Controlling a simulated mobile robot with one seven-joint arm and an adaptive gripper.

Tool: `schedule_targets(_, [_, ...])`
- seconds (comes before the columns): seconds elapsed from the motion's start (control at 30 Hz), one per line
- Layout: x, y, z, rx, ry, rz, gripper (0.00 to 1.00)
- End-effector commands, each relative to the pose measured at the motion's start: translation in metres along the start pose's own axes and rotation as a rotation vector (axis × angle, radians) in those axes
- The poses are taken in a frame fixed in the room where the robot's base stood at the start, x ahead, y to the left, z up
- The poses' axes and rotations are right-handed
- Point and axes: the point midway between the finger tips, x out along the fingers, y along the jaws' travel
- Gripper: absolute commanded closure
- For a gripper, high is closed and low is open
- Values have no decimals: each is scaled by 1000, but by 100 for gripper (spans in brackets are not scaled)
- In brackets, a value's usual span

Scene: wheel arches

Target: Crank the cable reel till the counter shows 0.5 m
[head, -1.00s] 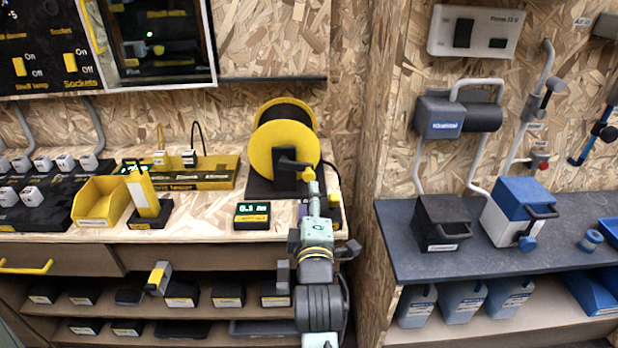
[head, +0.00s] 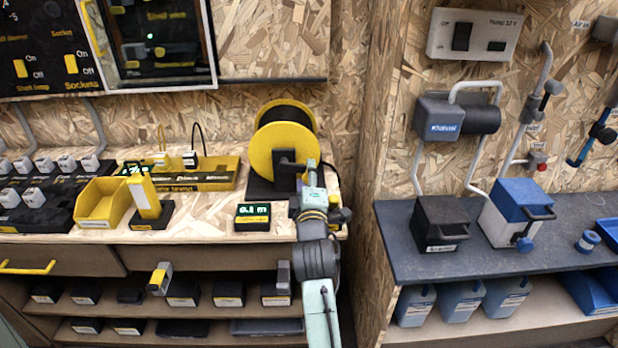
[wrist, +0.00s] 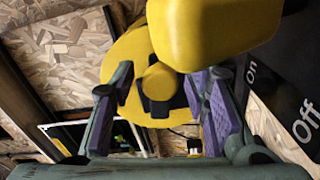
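The cable reel (head: 284,142) stands at the back of the wooden bench, a black drum with a yellow disc facing me. Its black crank (head: 288,164) points to the right; the yellow handle is hidden behind my gripper (head: 311,178) in the head view. In the wrist view the two purple-padded fingers of my gripper (wrist: 160,88) are apart, with a yellow round knob (wrist: 158,82) between them in the picture. I see gaps on both sides of that knob. The counter (head: 252,216) in front of the reel appears to read 0.1 m.
A large yellow form (wrist: 212,30), unclear what, fills the top of the wrist view close to the camera. A yellow bin (head: 101,204) and a yellow-black device (head: 150,207) stand left on the bench. A wooden partition (head: 372,150) rises to the right.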

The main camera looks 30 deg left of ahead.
Motion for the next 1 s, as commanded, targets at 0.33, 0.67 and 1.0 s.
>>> schedule_targets(0.33, [0,0,0,0,0,0,83])
schedule_targets(0.67, [0,0,0,0,0,0,100])
schedule_targets(1.0, [0,0,0,0,0,-1,100])
